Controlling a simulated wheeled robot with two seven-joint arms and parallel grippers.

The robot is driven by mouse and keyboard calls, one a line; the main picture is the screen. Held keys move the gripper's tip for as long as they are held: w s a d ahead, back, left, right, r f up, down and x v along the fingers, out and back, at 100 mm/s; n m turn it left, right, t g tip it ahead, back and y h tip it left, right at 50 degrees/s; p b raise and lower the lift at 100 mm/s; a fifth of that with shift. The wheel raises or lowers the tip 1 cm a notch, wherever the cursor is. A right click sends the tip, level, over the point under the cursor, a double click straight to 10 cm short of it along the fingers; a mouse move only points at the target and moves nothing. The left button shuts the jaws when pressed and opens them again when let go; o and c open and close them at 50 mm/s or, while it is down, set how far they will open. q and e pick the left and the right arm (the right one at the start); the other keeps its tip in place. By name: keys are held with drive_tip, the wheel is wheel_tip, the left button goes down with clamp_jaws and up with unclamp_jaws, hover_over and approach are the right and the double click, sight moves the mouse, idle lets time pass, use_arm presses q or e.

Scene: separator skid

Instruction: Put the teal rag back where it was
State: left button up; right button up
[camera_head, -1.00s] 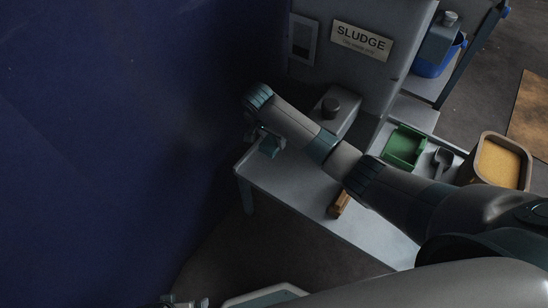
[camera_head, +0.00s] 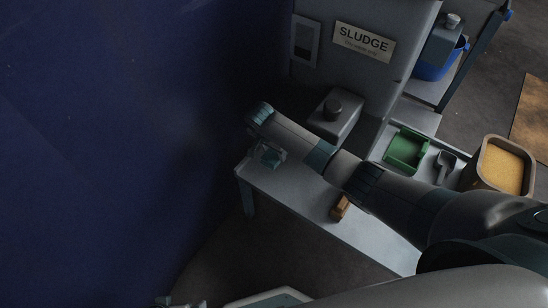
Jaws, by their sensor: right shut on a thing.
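My right arm reaches in from the right across the grey bench (camera_head: 290,190). Its gripper (camera_head: 262,149) is over the bench's left end, shut on the teal rag (camera_head: 271,156). The rag is small and partly hidden by the gripper and wrist. It looks close to the bench top; I cannot tell whether it touches. My left gripper (camera_head: 178,302) shows only as a small piece at the bottom edge, away from the bench, and its jaws cannot be made out.
A wooden block (camera_head: 341,207) lies near the bench's front edge. A green tray (camera_head: 406,150), a dark scoop (camera_head: 445,166) and a tan-filled bin (camera_head: 501,168) stand right. A blue wall fills the left.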

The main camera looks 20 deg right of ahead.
sight(273, 155)
drive_tip(key=shift+f, duration=0.1)
drive_tip(key=shift+f, duration=0.3)
use_arm(q)
drive_tip(key=shift+b+v, duration=0.4)
drive_tip(key=shift+v, duration=0.75)
use_arm(e)
drive_tip(key=shift+f, duration=1.45)
use_arm(q)
drive_tip(key=shift+w, duration=0.1)
use_arm(e)
drive_tip(key=shift+f, duration=0.1)
use_arm(q)
drive_tip(key=shift+r, duration=0.1)
use_arm(e)
drive_tip(key=o, duration=1.1)
drive_tip(key=shift+a+r, duration=0.1)
drive_tip(key=shift+r, duration=0.4)
use_arm(q)
wheel_tip(273, 155, down, 7)
drive_tip(key=p, duration=0.2)
drive_tip(key=shift+w, duration=0.3)
use_arm(e)
drive_tip(key=v, duration=1.1)
drive_tip(key=shift+s+r, duration=0.1)
drive_tip(key=shift+s, duration=0.05)
use_arm(q)
drive_tip(key=shift+r, duration=0.15)
